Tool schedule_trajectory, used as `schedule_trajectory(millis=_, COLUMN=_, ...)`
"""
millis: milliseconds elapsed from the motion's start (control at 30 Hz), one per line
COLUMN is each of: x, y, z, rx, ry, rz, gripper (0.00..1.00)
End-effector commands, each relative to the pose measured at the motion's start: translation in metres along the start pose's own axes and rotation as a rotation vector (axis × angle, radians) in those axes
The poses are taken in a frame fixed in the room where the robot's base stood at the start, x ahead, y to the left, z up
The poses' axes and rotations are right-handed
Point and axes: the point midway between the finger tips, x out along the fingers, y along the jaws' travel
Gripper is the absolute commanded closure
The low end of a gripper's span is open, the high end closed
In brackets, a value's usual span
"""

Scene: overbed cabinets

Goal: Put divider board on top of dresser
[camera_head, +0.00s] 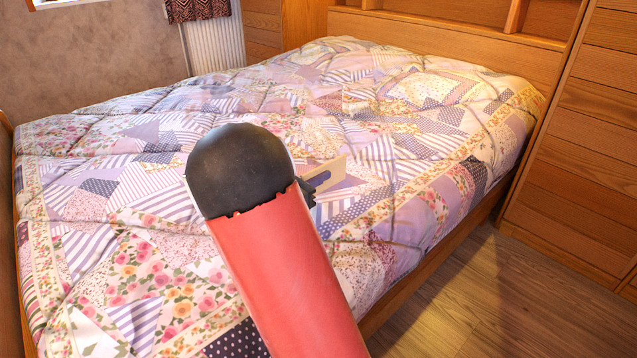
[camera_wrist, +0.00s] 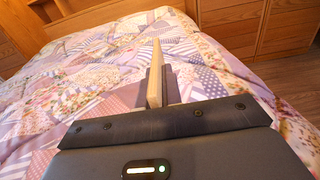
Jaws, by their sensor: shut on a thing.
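The divider board is a thin pale wooden piece. In the wrist view the board (camera_wrist: 156,66) stands edge-on between the dark fingers of my gripper (camera_wrist: 158,84), which is shut on it. In the head view only part of the board (camera_head: 330,172) shows, held over the bed beyond my black and red arm. The arm hides most of my gripper there. A wooden dresser with drawer fronts (camera_head: 580,145) stands at the right of the bed, and its drawers also show at the upper right of the wrist view (camera_wrist: 232,30). Its top is out of view in the head view.
A bed with a patchwork quilt (camera_head: 100,190) fills most of the head view. A wooden headboard with shelf openings (camera_head: 440,38) stands behind it. Wooden floor (camera_head: 490,310) is bare between bed and dresser. A radiator (camera_head: 213,45) and curtain are at the back left.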

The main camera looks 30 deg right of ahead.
Motion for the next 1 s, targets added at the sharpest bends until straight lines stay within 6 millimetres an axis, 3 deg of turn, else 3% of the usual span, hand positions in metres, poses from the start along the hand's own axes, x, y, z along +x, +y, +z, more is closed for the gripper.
schedule_trajectory(millis=400, x=0.0, y=0.0, z=0.105, rx=0.006, ry=-0.001, rz=0.001, gripper=1.0)
schedule_trajectory(millis=600, x=0.0, y=0.0, z=0.144, rx=0.004, ry=0.0, rz=0.0, gripper=1.0)
schedule_trajectory(millis=800, x=0.0, y=0.0, z=0.166, rx=0.002, ry=0.0, rz=0.0, gripper=1.0)
schedule_trajectory(millis=1000, x=0.0, y=0.0, z=0.174, rx=-0.001, ry=0.0, rz=0.0, gripper=1.0)
